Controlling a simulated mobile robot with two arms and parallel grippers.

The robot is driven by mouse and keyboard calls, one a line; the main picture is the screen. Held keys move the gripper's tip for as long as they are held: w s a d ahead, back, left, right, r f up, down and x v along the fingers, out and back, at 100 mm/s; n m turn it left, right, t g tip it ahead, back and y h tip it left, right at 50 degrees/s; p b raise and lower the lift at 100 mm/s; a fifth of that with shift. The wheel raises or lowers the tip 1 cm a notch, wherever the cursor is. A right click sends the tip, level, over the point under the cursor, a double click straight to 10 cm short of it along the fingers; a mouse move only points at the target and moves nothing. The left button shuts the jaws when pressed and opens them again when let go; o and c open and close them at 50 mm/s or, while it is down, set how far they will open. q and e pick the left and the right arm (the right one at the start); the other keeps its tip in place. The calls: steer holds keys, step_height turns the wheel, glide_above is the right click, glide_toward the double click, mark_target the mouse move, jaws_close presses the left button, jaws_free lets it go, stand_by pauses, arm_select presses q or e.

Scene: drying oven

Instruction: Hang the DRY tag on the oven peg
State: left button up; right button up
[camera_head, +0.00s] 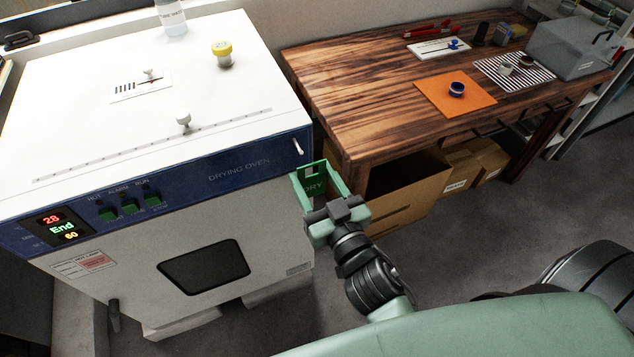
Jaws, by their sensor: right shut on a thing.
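The oven peg (297,147) is a small pale pin at the right end of the blue panel. The tag's top is below and right of the peg in the picture, and they look apart. The white drying oven (70,120) fills the left side. My left gripper is not in view.
A wooden table (350,90) stands right of the oven, with cardboard boxes (405,200) beneath it. Grey floor (460,240) is open in front of the table.

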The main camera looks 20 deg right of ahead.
mark_target(294, 147)
steer(key=shift+w+a+f, duration=0.1)
steer(key=shift+w+f, duration=0.05)
steer(key=shift+w, duration=1.4)
steer(key=shift+w+f, duration=0.1)
steer(key=shift+w, duration=1.45)
steer(key=shift+w+f, duration=0.45)
steer(key=shift+w, duration=0.25)
steer(key=o, duration=1.5)
